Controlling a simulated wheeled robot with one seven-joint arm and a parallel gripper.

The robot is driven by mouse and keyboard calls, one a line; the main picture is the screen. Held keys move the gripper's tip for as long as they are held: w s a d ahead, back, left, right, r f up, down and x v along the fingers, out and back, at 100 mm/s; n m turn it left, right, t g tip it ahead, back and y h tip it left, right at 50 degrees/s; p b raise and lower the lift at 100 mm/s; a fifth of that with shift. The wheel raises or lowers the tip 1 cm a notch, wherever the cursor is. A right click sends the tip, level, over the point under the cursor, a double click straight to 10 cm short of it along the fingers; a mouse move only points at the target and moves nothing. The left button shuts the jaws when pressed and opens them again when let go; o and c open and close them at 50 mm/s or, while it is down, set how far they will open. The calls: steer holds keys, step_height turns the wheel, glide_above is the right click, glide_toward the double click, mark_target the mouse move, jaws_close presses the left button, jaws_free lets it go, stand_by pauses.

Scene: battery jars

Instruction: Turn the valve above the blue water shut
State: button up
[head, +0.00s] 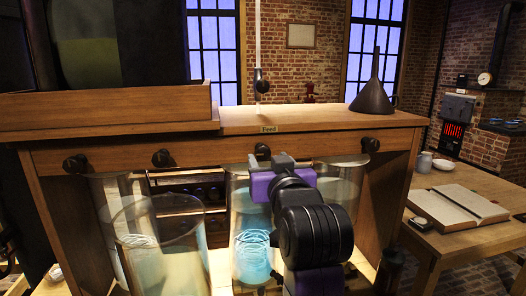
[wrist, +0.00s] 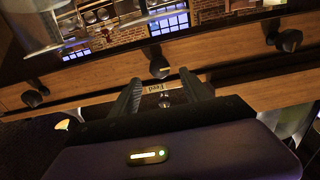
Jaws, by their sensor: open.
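A row of dark valve knobs runs along the wooden rail. The valve above the blue water (head: 262,151) is the one below the "Feed" label. The blue water (head: 255,260) stands in a clear glass jar beneath it, partly covered by my arm. My gripper (head: 269,163) is open and empty, just in front of and below this valve. In the wrist view the valve (wrist: 158,66) lies just past the gap between the spread fingers (wrist: 160,78), apparently untouched. I cannot tell how far it is turned.
Other valves sit left (head: 75,164), nearer left (head: 163,158) and right (head: 370,145). A tall glass jar (head: 165,245) stands at the front left. A dark funnel (head: 373,98) stands on the shelf. A side table with an open book (head: 458,205) is at right.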

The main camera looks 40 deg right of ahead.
mark_target(264, 153)
steer(key=p+x, duration=0.1)
steer(key=x, duration=0.5)
steer(key=shift+w+d, duration=0.2)
steer(key=shift+w, duration=0.1)
steer(key=shift+c, duration=0.3)
jaws_close()
